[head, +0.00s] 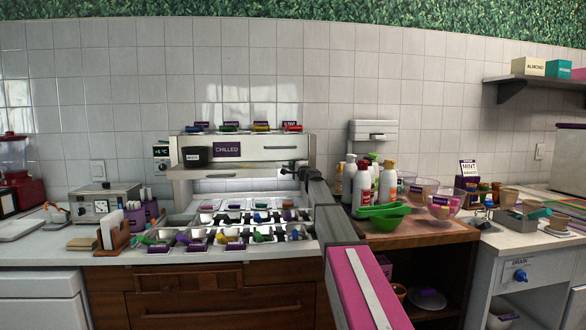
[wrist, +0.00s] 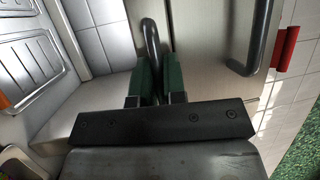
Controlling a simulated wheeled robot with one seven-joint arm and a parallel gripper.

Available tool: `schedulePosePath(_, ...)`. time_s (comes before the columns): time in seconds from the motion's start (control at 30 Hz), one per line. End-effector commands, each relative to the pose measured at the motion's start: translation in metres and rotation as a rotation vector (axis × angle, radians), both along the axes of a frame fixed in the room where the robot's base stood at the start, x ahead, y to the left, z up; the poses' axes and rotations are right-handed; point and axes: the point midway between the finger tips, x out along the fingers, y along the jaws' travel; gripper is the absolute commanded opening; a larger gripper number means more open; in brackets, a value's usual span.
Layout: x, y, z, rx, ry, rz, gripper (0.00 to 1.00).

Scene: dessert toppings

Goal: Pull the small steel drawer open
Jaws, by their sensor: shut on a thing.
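The small steel drawer (head: 235,173) is the low, wide front at the bottom of the steel unit marked CHILLED, at the back of the counter in the head view. Its bar handle (wrist: 151,38) shows in the wrist view. My gripper (wrist: 150,75) is shut on that handle, with a green-padded finger on each side of it. In the head view my gripper (head: 293,170) is at the right end of the drawer front, where my arm hides part of it. I cannot tell how far the drawer stands out.
A second dark handle (wrist: 262,35) is on the upper front beside mine.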

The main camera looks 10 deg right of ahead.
Motion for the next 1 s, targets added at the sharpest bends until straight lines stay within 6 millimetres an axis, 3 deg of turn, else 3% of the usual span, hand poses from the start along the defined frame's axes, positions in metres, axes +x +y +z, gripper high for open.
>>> schedulePosePath(0.27, -0.041, 0.0, -0.001, -0.001, 0.0, 0.001, 0.0)
schedulePosePath(0.7, -0.14, 0.001, -0.001, -0.001, 0.0, 0.002, 0.0)
schedulePosePath(1.0, -0.171, 0.001, -0.001, -0.002, 0.001, 0.002, 0.0)
